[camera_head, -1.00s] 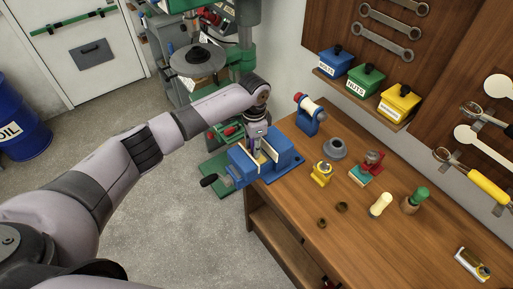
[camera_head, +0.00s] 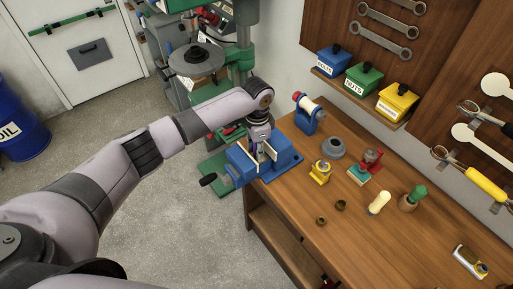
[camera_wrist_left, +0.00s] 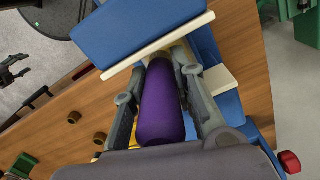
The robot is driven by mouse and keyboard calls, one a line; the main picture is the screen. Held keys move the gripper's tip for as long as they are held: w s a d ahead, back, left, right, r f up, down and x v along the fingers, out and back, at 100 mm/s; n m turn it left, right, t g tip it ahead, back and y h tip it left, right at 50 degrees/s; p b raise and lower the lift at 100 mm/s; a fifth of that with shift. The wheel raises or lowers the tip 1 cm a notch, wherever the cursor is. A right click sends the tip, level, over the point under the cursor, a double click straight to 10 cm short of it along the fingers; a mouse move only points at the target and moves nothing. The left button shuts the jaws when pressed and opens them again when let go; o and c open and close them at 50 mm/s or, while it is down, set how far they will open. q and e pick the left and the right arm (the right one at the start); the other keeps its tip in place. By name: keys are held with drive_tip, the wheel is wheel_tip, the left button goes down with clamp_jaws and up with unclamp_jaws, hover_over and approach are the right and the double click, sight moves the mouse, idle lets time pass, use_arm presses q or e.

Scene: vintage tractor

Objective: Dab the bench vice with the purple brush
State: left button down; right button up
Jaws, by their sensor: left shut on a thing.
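The blue bench vice (camera_head: 287,152) is fixed at the near left corner of the wooden workbench, with two pale jaw plates. My left gripper (camera_head: 261,151) points down over the gap between these plates. In the left wrist view its fingers are shut on the purple brush (camera_wrist_left: 162,108), whose thick purple handle lies between them. The vice (camera_wrist_left: 135,28) shows just beyond the fingertips there. The brush's far end is mostly hidden, so I cannot tell whether it touches the vice.
The workbench (camera_head: 330,232) holds a small yellow item (camera_head: 320,172), a grey round part (camera_head: 333,148), a red-and-green item (camera_head: 366,166), a cream-handled tool (camera_head: 378,203) and a green-topped tool (camera_head: 412,198). A blue-based item (camera_head: 308,115) stands behind the vice.

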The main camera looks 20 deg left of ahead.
use_arm(q)
drive_tip(key=shift+w+a, duration=0.1)
drive_tip(key=shift+a, duration=0.05)
drive_tip(key=shift+w+a, duration=0.55)
drive_tip(key=shift+a, duration=0.1)
drive_tip(key=shift+s+d, duration=0.1)
drive_tip(key=shift+s+d, duration=0.55)
drive_tip(key=shift+d, duration=0.15)
drive_tip(key=shift+w+a, duration=0.1)
drive_tip(key=shift+a, duration=0.05)
drive_tip(key=shift+w+a, duration=0.5)
drive_tip(key=shift+a, duration=0.2)
drive_tip(key=shift+d, duration=0.1)
drive_tip(key=shift+s+d, duration=0.65)
drive_tip(key=shift+d, duration=0.1)
drive_tip(key=shift+f, duration=0.1)
